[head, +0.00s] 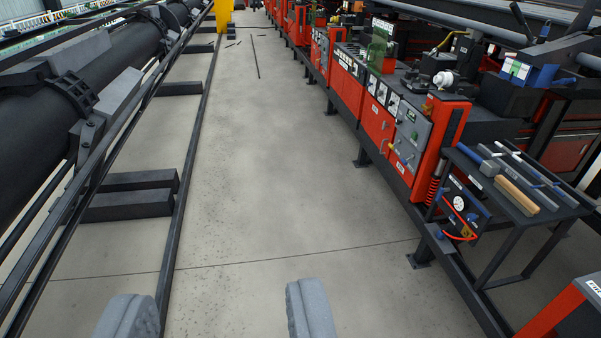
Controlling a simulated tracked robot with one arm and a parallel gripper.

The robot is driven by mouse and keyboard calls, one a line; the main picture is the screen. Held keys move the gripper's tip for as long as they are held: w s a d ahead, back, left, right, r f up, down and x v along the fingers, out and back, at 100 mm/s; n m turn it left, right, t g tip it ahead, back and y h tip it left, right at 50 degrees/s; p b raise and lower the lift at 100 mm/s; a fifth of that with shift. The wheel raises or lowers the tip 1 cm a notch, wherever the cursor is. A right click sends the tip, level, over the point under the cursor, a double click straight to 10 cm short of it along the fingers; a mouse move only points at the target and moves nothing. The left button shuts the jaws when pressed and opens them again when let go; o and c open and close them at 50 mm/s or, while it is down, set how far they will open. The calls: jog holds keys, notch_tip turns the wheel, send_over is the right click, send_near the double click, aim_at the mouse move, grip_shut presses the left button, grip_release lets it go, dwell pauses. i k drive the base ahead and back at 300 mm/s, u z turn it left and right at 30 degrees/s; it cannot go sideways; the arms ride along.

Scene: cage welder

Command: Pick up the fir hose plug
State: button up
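My gripper (219,311) is open and empty over bare floor. Its two grey fingertips are wide apart at the bottom edge of the view. I cannot pick out the fir hose plug for sure. A small dark panel (462,209) at the right carries a round gauge, a red hose loop (456,217) and small fittings, too small to tell apart. The panel is well to the right of my gripper and apart from it.
Red and grey machine cabinets (381,107) line the right side. A dark shelf (513,186) holds several tools. A red box (570,310) stands at lower right. A large dark pipe (40,135) and rails run along the left. The concrete aisle (270,170) between is mostly clear.

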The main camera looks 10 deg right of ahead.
aim_at(441, 235)
jog(key=u, duration=0.05)
jog(key=i, duration=1.05)
jog(key=z, duration=1.1)
jog(key=i, duration=2)
jog(key=z, duration=0.7)
